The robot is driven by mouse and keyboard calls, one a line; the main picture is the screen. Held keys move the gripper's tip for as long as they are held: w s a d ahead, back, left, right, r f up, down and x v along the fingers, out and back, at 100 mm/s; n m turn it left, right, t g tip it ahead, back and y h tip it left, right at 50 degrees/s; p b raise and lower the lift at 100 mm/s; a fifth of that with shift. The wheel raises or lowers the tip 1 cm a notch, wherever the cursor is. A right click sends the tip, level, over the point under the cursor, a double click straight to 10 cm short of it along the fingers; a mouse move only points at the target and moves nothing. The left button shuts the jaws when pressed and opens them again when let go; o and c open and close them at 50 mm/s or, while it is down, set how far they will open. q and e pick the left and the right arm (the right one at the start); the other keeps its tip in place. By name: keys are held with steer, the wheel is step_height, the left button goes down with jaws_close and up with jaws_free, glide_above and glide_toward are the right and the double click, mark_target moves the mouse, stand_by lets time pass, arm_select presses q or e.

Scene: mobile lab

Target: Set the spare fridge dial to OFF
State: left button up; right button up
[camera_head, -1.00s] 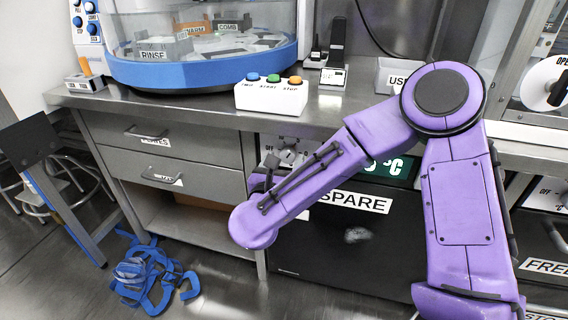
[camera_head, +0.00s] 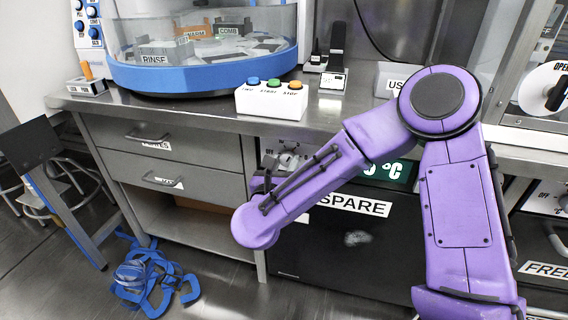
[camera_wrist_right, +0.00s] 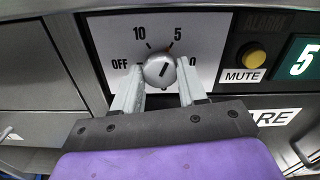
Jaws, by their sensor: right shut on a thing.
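The spare fridge dial (camera_wrist_right: 160,70) is a round silver knob on a white plate marked OFF, 10, 5 and 0, seen in the right wrist view. The dark line on the knob slants up and right, toward the 5 side. My right gripper (camera_wrist_right: 159,80) has its two grey fingers on either side of the knob and is shut on it. In the head view the dial plate (camera_head: 291,150) shows above the SPARE label (camera_head: 353,205), partly hidden by my purple right arm. My left gripper is in neither view.
Beside the dial plate are a yellow MUTE button (camera_wrist_right: 252,56) and a green display (camera_wrist_right: 300,62). A white button box (camera_head: 271,101) stands on the bench above. Drawers (camera_head: 165,140) are to the left. Blue straps (camera_head: 150,275) lie on the floor.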

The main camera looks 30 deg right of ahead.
steer(key=n+p, duration=0.4)
steer(key=n, duration=0.2)
steer(key=shift+r, duration=0.15)
steer(key=n+p, duration=0.4)
steer(key=n, duration=0.2)
steer(key=shift+p, duration=0.3)
steer(key=n+p, duration=0.4)
steer(key=n, duration=0.2)
steer(key=shift+n+p, duration=0.3)
steer(key=shift+f+n+p, duration=0.15)
steer(key=shift+n+p, duration=0.5)
steer(key=shift+n, duration=0.4)
steer(key=shift+f+n+p, duration=0.15)
steer(key=shift+n+p, duration=0.45)
steer(key=shift+n, duration=0.45)
steer(key=o, duration=1.1)
steer(key=shift+c, duration=0.2)
steer(key=v, duration=1)
steer(key=shift+a, duration=0.2)
